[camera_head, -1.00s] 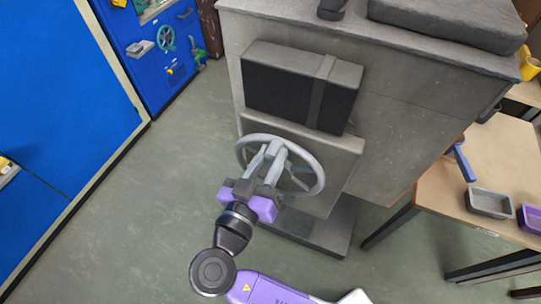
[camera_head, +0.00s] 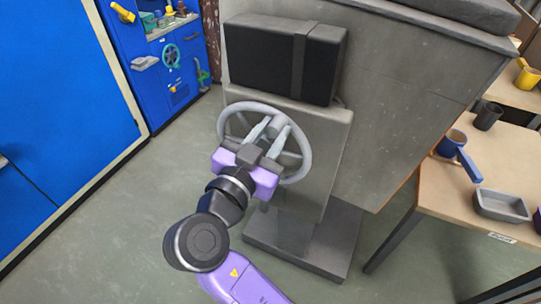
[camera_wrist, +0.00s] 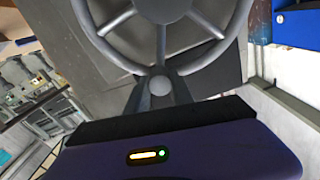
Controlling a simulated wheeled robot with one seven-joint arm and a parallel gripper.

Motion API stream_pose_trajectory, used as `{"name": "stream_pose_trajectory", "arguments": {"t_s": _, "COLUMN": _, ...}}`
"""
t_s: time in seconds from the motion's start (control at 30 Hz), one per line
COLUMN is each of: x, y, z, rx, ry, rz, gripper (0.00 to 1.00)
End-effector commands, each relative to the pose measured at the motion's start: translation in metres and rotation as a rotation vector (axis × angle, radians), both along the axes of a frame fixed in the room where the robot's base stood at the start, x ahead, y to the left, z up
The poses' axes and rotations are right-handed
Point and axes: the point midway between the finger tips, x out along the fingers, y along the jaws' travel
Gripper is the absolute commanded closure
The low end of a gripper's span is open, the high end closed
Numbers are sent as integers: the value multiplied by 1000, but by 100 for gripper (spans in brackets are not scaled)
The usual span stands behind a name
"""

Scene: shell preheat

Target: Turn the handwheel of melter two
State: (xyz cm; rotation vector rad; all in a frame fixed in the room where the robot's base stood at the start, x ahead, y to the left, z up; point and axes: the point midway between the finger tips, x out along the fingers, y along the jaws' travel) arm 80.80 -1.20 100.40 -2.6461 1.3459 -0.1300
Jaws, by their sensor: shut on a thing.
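A grey spoked handwheel (camera_head: 308,152) stands on the front of a grey machine (camera_head: 400,110). No label shows whether this is melter two. My gripper (camera_head: 272,124) reaches the wheel from the front, its purple body just below and in front of the rim. Its two grey fingers are shut on the handwheel. In the wrist view, the handwheel (camera_wrist: 232,22) fills the top middle, and my gripper's fingers (camera_wrist: 160,88) flank its lower rim, where a spoke meets it. The exact contact is partly hidden by the fingers.
A black box (camera_head: 270,60) sits above the wheel. A grey plinth (camera_head: 320,245) juts out below it. A blue cabinet (camera_head: 135,60) with a small green wheel (camera_head: 171,56) is at back left.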

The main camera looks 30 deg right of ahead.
Motion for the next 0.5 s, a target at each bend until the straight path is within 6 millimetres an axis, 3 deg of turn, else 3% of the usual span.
{"name": "stream_pose_trajectory", "arguments": {"t_s": 0.03, "x": -2, "y": -3, "z": -12, "rx": 22, "ry": -30, "rz": -4, "gripper": 100}}
{"name": "stream_pose_trajectory", "arguments": {"t_s": 0.5, "x": -25, "y": -22, "z": -38, "rx": 224, "ry": -308, "rz": -6, "gripper": 100}}
